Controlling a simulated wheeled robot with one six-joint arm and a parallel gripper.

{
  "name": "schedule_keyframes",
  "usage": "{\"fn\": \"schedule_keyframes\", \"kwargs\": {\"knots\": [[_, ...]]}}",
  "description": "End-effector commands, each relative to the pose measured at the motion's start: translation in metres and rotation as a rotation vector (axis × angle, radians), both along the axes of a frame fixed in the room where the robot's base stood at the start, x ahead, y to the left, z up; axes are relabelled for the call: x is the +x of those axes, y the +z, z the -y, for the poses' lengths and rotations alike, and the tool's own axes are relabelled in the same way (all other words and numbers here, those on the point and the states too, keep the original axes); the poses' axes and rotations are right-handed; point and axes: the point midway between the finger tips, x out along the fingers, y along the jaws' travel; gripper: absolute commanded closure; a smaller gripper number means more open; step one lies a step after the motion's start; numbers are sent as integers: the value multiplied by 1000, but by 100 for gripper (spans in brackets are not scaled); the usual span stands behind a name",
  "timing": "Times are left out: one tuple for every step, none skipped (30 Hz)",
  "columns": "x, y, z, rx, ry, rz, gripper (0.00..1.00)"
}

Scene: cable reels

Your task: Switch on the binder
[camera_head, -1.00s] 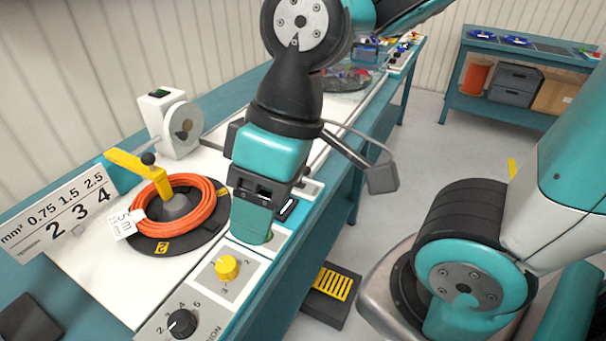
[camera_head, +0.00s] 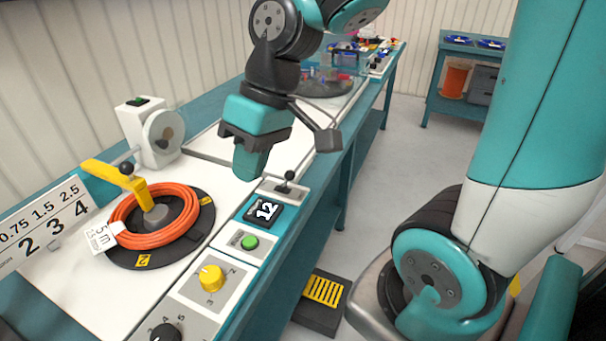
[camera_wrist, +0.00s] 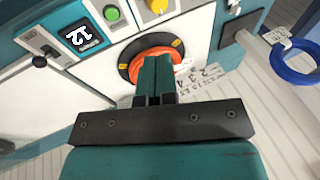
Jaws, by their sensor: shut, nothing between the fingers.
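A white machine (camera_head: 148,130) with a round disc on its side and a dark-framed green switch (camera_head: 137,101) on top stands at the back left of the bench; no label shows which device is the binder. My gripper (camera_head: 250,170) is shut and empty, pointing down above the white bench top, to the right of the machine and apart from it. In the wrist view its fingers (camera_wrist: 154,82) are together, in front of the orange cable coil (camera_wrist: 150,56). The coil also shows in the head view (camera_head: 180,230), on a black turntable with a yellow crank arm (camera_head: 112,177).
The front panel has a green button (camera_head: 249,242), a display (camera_head: 263,210) reading 12, a small lever (camera_head: 288,182), a yellow knob (camera_head: 211,277) and a black knob (camera_head: 165,332). A size board (camera_head: 45,225) stands left. A yellow-topped pedal (camera_head: 323,291) is on the floor.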

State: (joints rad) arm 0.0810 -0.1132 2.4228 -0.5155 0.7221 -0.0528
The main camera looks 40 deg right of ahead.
Motion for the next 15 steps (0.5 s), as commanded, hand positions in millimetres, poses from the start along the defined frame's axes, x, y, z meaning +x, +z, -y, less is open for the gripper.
{"fn": "schedule_keyframes", "kwargs": {"knots": [[17,-12,23,6,-71,-12,100],[26,-17,35,11,-106,-15,100],[36,-22,53,17,-153,-18,100],[43,-27,67,23,-189,-22,100],[50,-32,83,27,-225,-25,100],[57,-39,103,33,-272,-27,100],[61,-44,118,38,-307,-29,100],[65,-49,134,43,-341,-32,100],[68,-56,154,51,-384,-33,100],[70,-61,169,57,-414,-34,100],[70,-66,183,61,-444,-35,100],[70,-72,201,68,-480,-35,100],[70,-76,213,72,-505,-36,100],[69,-80,224,76,-528,-35,100],[67,-84,237,81,-554,-36,100]]}}
